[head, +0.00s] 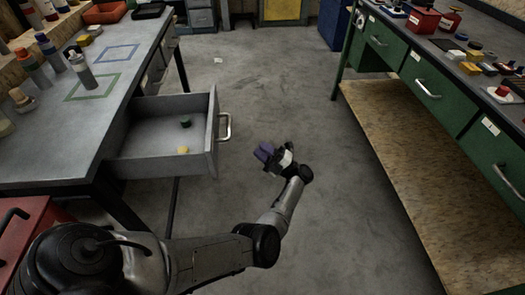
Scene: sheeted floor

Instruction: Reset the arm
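My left arm comes in from the lower left and reaches out over the floor between the two benches. My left gripper (266,153) is at its end, to the right of the open drawer and clear of it. Purple parts show at the fingertips; they are too small to tell whether they are the fingers or something held, or whether the gripper is open or shut. My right gripper is not in view.
The left bench's drawer (150,170) is pulled out, with a dark green item (186,122) and a yellow item (182,150) inside. A spray bottle (82,70) stands on that bench. A green-drawered bench (400,60) stands right.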

